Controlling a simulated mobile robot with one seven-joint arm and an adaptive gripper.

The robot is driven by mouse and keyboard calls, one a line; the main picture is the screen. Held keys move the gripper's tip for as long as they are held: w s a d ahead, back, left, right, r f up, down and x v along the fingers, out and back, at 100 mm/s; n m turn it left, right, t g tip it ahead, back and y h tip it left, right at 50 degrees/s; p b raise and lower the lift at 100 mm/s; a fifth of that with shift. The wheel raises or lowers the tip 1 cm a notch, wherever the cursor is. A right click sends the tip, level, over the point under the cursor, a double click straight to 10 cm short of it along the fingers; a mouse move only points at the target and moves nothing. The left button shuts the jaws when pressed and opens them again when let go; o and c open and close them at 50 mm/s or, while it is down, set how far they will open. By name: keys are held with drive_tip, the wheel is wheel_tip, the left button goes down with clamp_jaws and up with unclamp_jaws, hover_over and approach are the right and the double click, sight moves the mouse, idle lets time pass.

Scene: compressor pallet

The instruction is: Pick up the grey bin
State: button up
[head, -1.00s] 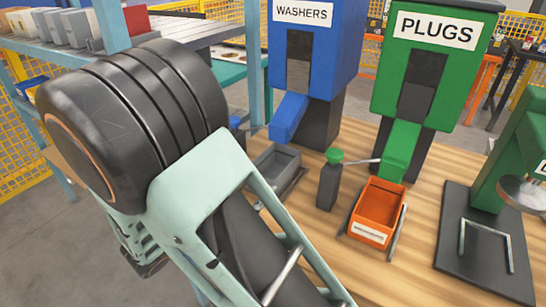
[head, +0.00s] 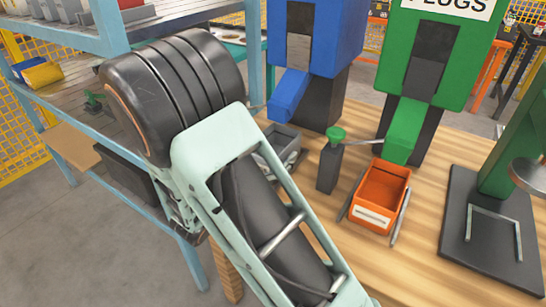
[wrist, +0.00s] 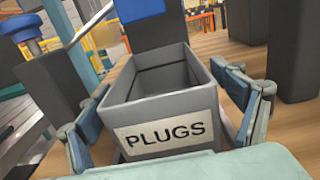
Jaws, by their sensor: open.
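The grey bin (wrist: 170,105) is an open, empty box with a "PLUGS" label on its near wall, upright in the wrist view. My gripper (wrist: 168,88) is open, with one finger on the left and one on the right of the bin. I cannot tell whether either finger touches it. In the head view the grey bin (head: 287,143) stands on the wooden table below the blue dispenser's chute, partly hidden by my arm. My gripper's fingers are hidden behind my arm there.
The blue dispenser (head: 318,75) stands behind the bin, with a green dispenser (head: 440,70) to its right. A dark post with a green knob (head: 336,135) is close on the bin's right, then an orange bin (head: 382,192). A blue shelf rack (head: 120,25) is at left.

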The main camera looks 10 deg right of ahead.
drive_tip(key=shift+x, duration=0.9)
drive_tip(key=shift+c, duration=0.3)
drive_tip(key=c, duration=1.2)
drive_tip(key=shift+r, duration=0.15)
